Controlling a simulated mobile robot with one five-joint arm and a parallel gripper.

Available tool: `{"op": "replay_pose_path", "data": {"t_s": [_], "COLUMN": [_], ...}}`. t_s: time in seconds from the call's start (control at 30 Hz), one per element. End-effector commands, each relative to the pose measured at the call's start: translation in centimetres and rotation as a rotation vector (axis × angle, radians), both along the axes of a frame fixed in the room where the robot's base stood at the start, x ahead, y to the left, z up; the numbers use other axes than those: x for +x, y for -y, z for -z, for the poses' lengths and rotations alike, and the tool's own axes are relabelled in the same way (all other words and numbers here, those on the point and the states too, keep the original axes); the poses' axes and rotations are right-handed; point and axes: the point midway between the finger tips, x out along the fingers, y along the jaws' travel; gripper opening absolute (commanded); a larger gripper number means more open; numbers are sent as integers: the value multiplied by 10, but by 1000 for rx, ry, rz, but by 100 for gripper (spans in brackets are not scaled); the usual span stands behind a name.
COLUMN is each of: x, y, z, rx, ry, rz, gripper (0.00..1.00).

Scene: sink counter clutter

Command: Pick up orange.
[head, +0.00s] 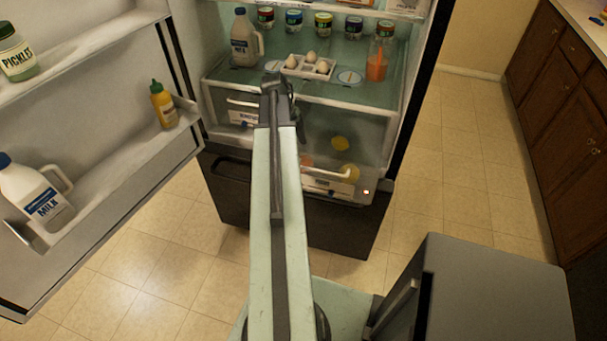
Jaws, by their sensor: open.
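A fridge stands open in front of me. In its clear lower drawer (325,187) I see a small orange-pink round thing (306,161), partly hidden by my arm; I cannot tell whether it is the orange. My arm reaches forward to the fridge, and my gripper (277,88) is at the front of the glass shelf, above the drawers. It is open, with nothing visible in it.
The shelf holds an egg tray (307,68), a milk jug (245,40), a bottle of orange liquid (379,55) and several jars behind. The open door (90,170) at left holds milk (38,195), pickles (17,55) and mustard (163,105). Floor (480,190) at right is clear.

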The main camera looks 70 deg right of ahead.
Motion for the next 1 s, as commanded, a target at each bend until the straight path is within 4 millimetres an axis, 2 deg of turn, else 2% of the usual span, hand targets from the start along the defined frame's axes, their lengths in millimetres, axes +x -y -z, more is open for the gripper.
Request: {"op": "replay_pose_path", "data": {"t_s": [0.13, 0.33, 0.53, 0.83, 1.0], "x": [-1, -7, -9, -21, -23], "y": [0, 1, 2, 6, 6], "z": [3, 27, 30, 76, 75], "rx": [0, 0, 0, -1, -1], "ry": [0, 0, 0, 0, 0], "rz": [1, 1, 1, 2, 2], "gripper": [85, 85, 85, 85, 85]}}
